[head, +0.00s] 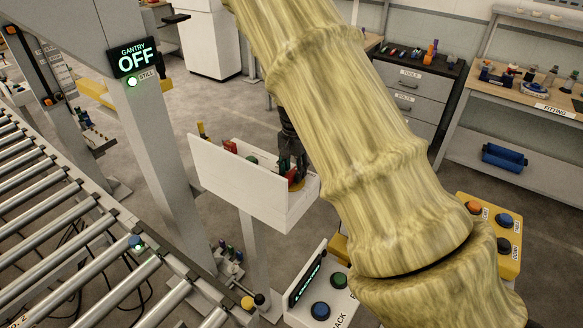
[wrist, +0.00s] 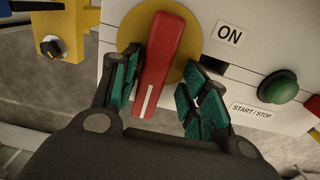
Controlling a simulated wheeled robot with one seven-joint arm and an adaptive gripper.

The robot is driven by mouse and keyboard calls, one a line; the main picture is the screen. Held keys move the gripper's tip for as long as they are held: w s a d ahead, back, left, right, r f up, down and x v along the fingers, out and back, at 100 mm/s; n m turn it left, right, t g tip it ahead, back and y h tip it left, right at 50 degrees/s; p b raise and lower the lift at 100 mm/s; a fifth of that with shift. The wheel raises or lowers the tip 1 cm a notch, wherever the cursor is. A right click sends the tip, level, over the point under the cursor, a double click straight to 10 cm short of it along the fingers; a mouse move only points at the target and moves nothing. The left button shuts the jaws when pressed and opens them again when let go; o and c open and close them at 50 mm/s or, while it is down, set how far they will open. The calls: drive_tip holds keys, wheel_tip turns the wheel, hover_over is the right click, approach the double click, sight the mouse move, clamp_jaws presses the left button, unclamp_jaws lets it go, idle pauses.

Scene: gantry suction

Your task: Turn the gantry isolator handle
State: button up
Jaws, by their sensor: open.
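The isolator handle (wrist: 168,55) is a red lever on a yellow round plate (wrist: 131,29), on a pale panel in the wrist view. Its white-lined end points down and slightly left, toward my gripper. My gripper (wrist: 160,80) is open, with one green-padded finger on each side of the handle; I cannot tell whether either pad touches it. An ON label (wrist: 229,34) is right of the plate. In the head view, my gripper (head: 290,160) reaches into the white control box (head: 240,188); my arm hides part of the surroundings. The gantry sign (head: 134,58) reads OFF.
A green button (wrist: 278,86) and a START/STOP label (wrist: 252,111) lie right of the handle. A yellow box with a black knob (wrist: 51,46) is at the upper left. In the head view, a roller conveyor (head: 75,215) runs at left and a black-faced console (head: 308,278) stands below.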

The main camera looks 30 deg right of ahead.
drive_tip(key=shift+s+r, duration=0.3)
drive_tip(key=shift+s, duration=0.2)
drive_tip(key=shift+s+r, duration=0.3)
drive_tip(key=shift+s, duration=0.2)
drive_tip(key=shift+w+a+f, duration=0.1)
drive_tip(key=shift+w+f, duration=0.35)
drive_tip(key=shift+w, duration=0.15)
drive_tip(key=c, duration=0.5)
drive_tip(key=shift+w+f, duration=0.15)
drive_tip(key=shift+w, duration=0.05)
drive_tip(key=c, duration=0.4)
drive_tip(key=shift+s, duration=0.2)
clamp_jaws()
drive_tip(key=shift+w+r, duration=0.15)
drive_tip(key=shift+r, duration=0.05)
